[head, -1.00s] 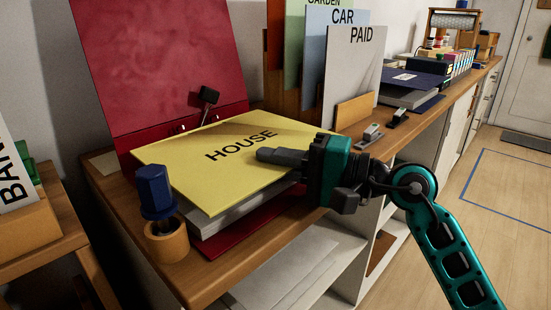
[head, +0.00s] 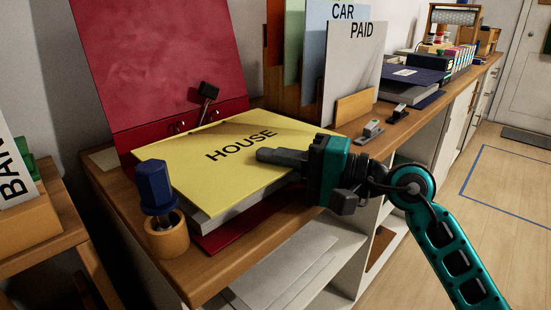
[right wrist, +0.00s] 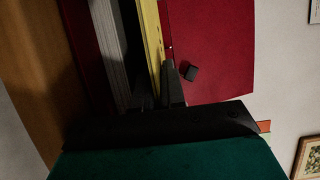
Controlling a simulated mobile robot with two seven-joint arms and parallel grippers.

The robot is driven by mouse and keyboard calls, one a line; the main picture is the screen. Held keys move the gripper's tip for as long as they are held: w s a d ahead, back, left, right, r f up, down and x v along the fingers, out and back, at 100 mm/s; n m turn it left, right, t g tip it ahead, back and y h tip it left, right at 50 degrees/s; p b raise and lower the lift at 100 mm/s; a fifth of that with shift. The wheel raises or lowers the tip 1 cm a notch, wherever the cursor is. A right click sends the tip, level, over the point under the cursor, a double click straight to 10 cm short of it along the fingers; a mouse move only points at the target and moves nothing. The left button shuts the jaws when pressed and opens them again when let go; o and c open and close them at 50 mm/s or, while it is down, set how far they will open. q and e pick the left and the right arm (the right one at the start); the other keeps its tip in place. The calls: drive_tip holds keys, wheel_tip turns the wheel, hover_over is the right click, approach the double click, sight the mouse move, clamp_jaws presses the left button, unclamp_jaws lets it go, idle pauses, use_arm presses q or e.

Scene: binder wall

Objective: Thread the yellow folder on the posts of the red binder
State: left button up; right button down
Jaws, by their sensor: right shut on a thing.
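The yellow folder (head: 200,165), lettered HOUSE, lies nearly flat over the paper stack (head: 230,212) of the red binder. The binder's red cover (head: 160,60) stands open, leaning back, and its lower board (head: 235,232) shows under the stack. My right gripper (head: 285,158) is shut on the folder's right edge, one finger on top. In the right wrist view the folder (right wrist: 152,45) runs between the fingers, beside the paper stack (right wrist: 112,50). The posts are at the back edge near the cover's hinge, mostly hidden by the folder. A black clip-like piece (head: 208,91) stands there. My left gripper is not in view.
A blue-handled tool (head: 155,185) stands in a wooden cup (head: 168,238) at the front left corner. Upright folders, the grey one lettered PAID (head: 350,75), stand in a wooden rack behind. Small metal pieces (head: 370,131) lie on the counter right of it.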

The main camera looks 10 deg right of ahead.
drive_tip(key=shift+f, duration=0.3)
idle(0.5)
